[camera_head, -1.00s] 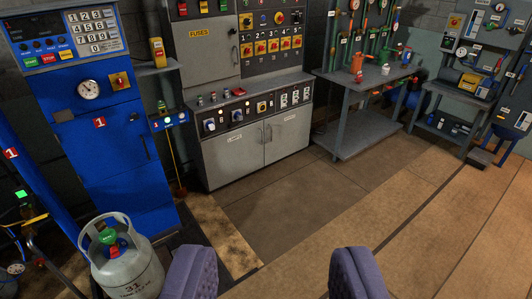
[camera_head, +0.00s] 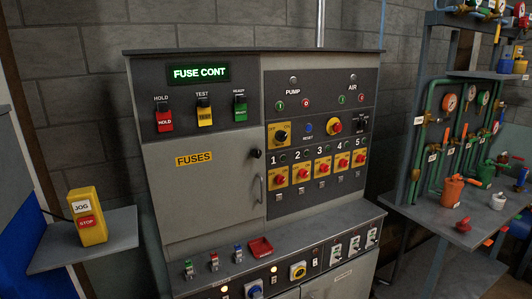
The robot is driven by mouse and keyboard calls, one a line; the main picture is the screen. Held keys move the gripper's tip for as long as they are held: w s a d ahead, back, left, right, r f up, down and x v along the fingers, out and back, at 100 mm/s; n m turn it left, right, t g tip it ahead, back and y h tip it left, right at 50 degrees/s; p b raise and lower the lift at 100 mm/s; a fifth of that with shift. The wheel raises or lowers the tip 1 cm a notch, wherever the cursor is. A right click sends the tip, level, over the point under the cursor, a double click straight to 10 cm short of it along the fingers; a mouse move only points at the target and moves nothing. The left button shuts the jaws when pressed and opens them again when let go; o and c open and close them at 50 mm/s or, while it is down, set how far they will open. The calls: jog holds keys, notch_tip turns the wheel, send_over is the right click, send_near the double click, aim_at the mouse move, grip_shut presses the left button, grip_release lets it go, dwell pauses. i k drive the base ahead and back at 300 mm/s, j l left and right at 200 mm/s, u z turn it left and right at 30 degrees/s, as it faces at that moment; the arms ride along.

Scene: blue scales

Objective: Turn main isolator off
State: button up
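The grey control cabinet (camera_head: 205,215) fills the middle of the head view. On its dark panel is a rotary switch with a black knob on a yellow plate (camera_head: 282,135), with "ON" lettering beside it. A red knob on a round yellow base (camera_head: 334,126) sits to its right. Below is a row of several red rotary switches on yellow plates (camera_head: 322,167), numbered from 1. Another yellow-plated rotary switch (camera_head: 298,271) is on the lower front. No legible label tells which one is the main isolator. My gripper is out of view.
A fuse door (camera_head: 210,205) with a handle is left of the switches. A yellow JOG/STOP box (camera_head: 87,216) stands on a shelf at left. A workbench (camera_head: 450,222) with piping and gauges is at right. The cabinet ledge juts forward below.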

aim_at(280, 135)
jog(key=i+l+u, duration=0.1)
jog(key=i+l, duration=0.15)
jog(key=i, duration=0.35)
jog(key=i+l+u, duration=0.1)
jog(key=i+l, duration=0.15)
jog(key=i, duration=0.3)
jog(key=i+l+u, duration=0.15)
jog(key=i+l, duration=0.2)
jog(key=i, duration=0.2)
jog(key=i+l+u, duration=0.1)
jog(key=i+l, duration=0.25)
jog(key=i, duration=0.2)
